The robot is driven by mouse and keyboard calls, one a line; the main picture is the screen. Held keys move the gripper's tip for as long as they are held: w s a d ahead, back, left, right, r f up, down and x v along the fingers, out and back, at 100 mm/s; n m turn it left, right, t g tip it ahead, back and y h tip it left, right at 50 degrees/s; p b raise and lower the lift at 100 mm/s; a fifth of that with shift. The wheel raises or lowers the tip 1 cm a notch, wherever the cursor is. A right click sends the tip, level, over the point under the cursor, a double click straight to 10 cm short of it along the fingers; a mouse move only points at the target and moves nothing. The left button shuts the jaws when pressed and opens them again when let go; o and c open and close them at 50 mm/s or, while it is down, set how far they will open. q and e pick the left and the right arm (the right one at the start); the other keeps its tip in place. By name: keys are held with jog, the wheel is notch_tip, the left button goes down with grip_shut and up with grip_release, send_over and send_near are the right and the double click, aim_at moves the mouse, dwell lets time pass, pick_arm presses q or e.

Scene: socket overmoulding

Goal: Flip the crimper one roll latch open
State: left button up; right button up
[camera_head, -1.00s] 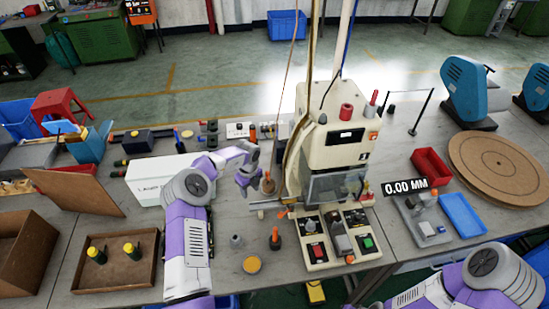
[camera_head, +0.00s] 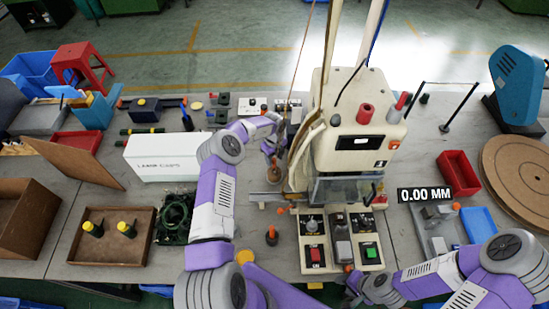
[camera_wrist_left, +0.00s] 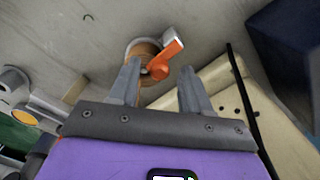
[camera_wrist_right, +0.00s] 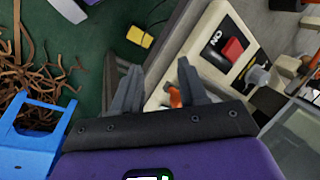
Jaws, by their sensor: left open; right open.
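The crimper (camera_head: 355,140) is a tall cream machine in the middle of the bench, with a wooden spool at its left side. In the left wrist view, an orange latch lever (camera_wrist_left: 160,69) with a metal-grey end sits on a round tan roll (camera_wrist_left: 142,50). My left gripper (camera_wrist_left: 160,72) is open, with its fingertips on either side of the orange lever; contact is unclear. In the head view my left gripper (camera_head: 274,148) is beside the spool, partly hidden. My right gripper (camera_wrist_right: 158,78) is open and empty in front of the control panel, near a small orange part (camera_wrist_right: 175,97).
The control panel has a red switch (camera_head: 314,257) and a green switch (camera_head: 370,253). An orange-topped post (camera_head: 271,236) stands left of it. A brown tray (camera_head: 80,262) and a white box (camera_head: 165,155) are at left. A red bin (camera_head: 457,172) is at right.

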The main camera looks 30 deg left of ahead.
pick_arm(q)
jog(key=shift+s+f, duration=0.1)
jog(key=shift+f, duration=0.15)
jog(key=shift+c, duration=1)
grip_shut()
